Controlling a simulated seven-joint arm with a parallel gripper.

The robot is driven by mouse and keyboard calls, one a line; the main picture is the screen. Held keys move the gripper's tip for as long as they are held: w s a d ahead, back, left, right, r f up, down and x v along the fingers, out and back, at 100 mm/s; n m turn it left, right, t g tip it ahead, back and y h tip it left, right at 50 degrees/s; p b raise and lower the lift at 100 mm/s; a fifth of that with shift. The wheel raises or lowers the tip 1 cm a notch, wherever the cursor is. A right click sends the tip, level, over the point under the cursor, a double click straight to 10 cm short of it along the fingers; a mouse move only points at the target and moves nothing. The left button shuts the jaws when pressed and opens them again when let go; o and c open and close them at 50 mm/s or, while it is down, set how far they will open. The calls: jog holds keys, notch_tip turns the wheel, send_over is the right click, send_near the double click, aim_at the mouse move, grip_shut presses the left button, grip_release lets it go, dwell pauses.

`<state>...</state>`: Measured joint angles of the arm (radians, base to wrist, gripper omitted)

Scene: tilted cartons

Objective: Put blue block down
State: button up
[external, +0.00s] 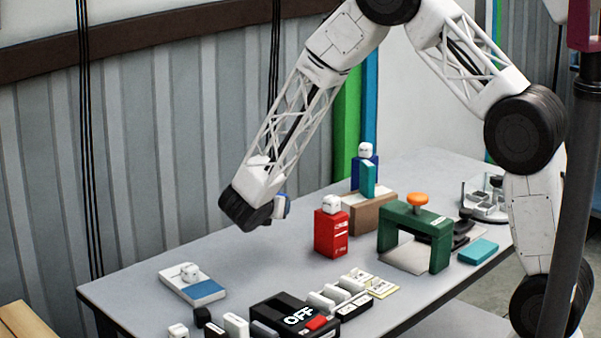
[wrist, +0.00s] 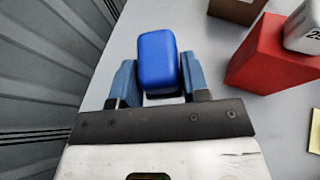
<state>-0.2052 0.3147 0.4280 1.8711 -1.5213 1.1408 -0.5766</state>
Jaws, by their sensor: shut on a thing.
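The blue block (wrist: 157,60) is a rounded box held between the two blue fingers of my gripper (wrist: 157,85) in the wrist view. My gripper is shut on it. In the external view my gripper (external: 281,205) is at the end of the arm, left of the red box and above the grey table (external: 240,270); the block is mostly hidden there and cannot be told from the fingers. The gap between the block and the table is hard to judge.
A red box (external: 331,236) with a white cube on top stands right of my gripper. Behind it is a brown carton (external: 368,218). A green arch (external: 440,245) with an orange knob stands further right. A black OFF switch (external: 280,318) is in front.

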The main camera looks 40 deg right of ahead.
send_over(276, 248)
jog(key=shift+w+d+f, duration=0.1)
jog(key=shift+f, duration=2.15)
jog(key=shift+f, duration=1.85)
jog(key=shift+f, duration=0.1)
jog(key=o, duration=1)
jog(key=shift+f, duration=0.1)
jog(key=shift+c, duration=0.2)
jog(key=shift+r, duration=0.2)
jog(key=shift+v, duration=6)
